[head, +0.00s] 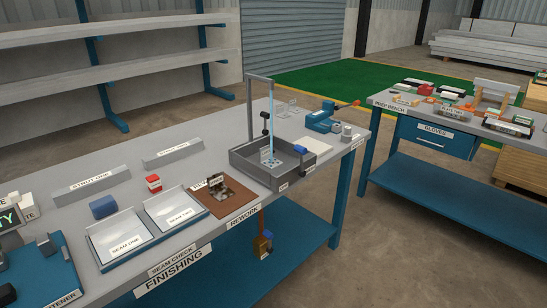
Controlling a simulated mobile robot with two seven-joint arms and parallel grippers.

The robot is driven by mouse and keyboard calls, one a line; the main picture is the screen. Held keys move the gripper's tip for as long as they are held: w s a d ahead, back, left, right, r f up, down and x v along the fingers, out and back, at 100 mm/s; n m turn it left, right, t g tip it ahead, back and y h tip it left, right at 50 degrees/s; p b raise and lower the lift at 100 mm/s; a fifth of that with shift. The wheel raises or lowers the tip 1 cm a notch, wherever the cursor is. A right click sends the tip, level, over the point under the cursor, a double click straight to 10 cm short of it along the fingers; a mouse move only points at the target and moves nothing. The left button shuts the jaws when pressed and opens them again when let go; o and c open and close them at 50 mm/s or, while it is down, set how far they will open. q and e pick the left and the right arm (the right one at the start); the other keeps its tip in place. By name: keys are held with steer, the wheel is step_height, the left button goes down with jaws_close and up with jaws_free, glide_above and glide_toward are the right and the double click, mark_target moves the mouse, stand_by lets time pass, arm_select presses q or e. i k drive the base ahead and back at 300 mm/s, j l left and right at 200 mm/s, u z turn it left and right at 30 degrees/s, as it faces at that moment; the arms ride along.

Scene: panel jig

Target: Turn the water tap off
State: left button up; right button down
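The water tap (249,103) is a grey squared spout rising at the back left of a dark grey basin (243,167). A pale blue stream of water (271,125) falls from its end into the basin, so water is running. A dark post with a black knob (264,116) stands near the spout. A blue block (300,149) sits at the basin's right front rim. I cannot tell which of these is the tap's handle. Neither of my grippers is in view.
The basin stands on a grey bench (66,219) beside a brown rework mat (224,203), two seam trays (110,258) and a blue vise-like device (323,120). A prep bench (385,97) with several items stands at right. The floor between the benches (410,250) is clear.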

mark_target(302, 150)
steer(key=i+l+u, duration=0.1)
steer(key=u, duration=0.3)
steer(key=l+u, duration=0.15)
steer(key=u, duration=0.25)
steer(key=i+l+u, duration=0.1)
steer(key=l+u, duration=0.15)
steer(key=l, duration=0.2)
steer(key=l+u, duration=0.2)
steer(key=l, duration=0.25)
steer(key=i+l, duration=0.1)
steer(key=l, duration=0.7)
steer(key=i+l+u, duration=0.15)
steer(key=l, duration=0.6)
steer(key=k, duration=0.05)
